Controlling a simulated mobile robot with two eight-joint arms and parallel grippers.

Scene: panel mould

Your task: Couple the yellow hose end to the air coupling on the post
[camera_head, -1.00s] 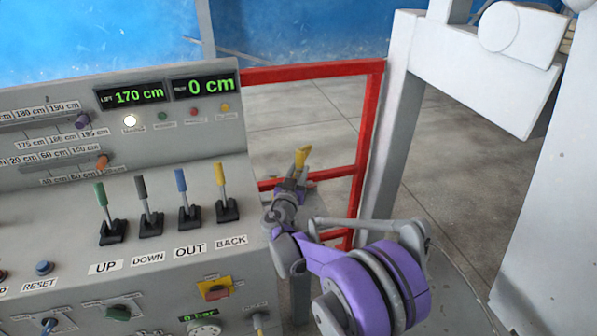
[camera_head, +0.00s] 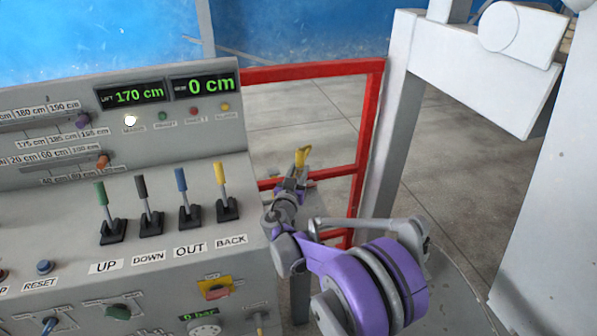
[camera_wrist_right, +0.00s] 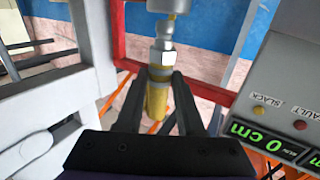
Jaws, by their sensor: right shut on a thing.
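My right gripper (camera_head: 292,184) is shut on the yellow hose end (camera_head: 302,157), beside the right edge of the control panel. In the right wrist view, the yellow sleeve (camera_wrist_right: 156,99) sits between the two fingers (camera_wrist_right: 157,104), with its metal hex fitting (camera_wrist_right: 162,58) pointing away from the gripper. A pale grey round piece (camera_wrist_right: 175,6) is cut off by the top edge, in line with the fitting's tip. It may be the air coupling; I cannot tell whether they touch. The coupling cannot be made out in the head view. My left gripper is not in view.
The grey control panel (camera_head: 185,263) with levers and buttons fills the left. Its displays (camera_head: 135,96) read 170 cm and 0 cm; a gauge readout shows 0 bar. A red rail (camera_head: 372,125) and a grey post (camera_head: 393,140) stand behind my right arm. Floor shows beyond.

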